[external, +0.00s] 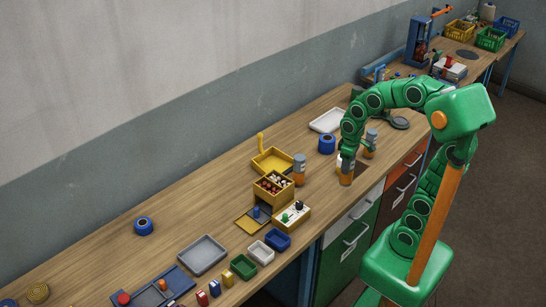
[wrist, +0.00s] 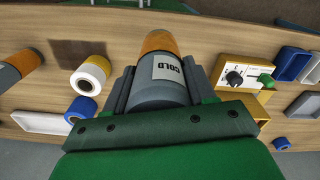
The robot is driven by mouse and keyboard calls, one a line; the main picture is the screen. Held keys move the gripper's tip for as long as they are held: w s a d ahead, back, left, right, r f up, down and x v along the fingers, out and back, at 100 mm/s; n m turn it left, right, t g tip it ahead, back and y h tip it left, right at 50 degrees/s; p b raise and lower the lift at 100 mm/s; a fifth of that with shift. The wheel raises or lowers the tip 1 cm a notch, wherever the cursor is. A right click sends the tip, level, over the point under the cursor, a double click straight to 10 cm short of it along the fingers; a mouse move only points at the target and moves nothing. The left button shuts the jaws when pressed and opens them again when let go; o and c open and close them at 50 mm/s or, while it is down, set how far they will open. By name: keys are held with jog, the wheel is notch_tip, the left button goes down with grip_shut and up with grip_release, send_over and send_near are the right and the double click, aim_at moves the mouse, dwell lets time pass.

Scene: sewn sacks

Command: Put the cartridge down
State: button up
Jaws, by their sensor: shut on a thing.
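My gripper (wrist: 163,88) is shut on a cartridge, grey with an orange end and a white label reading COLD (wrist: 168,70). In the external view the held cartridge (external: 347,176) hangs upright, orange end down, below my gripper (external: 347,160) near the bench's front edge. I cannot tell whether its lower end touches the bench. A similar grey and orange cartridge (external: 299,170) stands to its left, by the yellow tray. Another (external: 370,143) stands to its right, behind my wrist; a similar one shows at the left of the wrist view (wrist: 18,66).
A dark square patch (wrist: 84,53) lies on the wooden bench near the held cartridge. A blue roll (external: 327,144) and white tray (external: 327,120) are behind it. A control box with knobs (external: 291,214), a yellow tray (external: 272,160) and small bins (external: 277,240) stand left.

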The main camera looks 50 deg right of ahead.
jog(key=shift+s+r, duration=0.35)
jog(key=shift+s, duration=0.45)
jog(key=shift+s+r, duration=0.4)
jog(key=shift+s, duration=0.4)
jog(key=shift+s+r, duration=0.35)
jog(key=shift+s, duration=0.45)
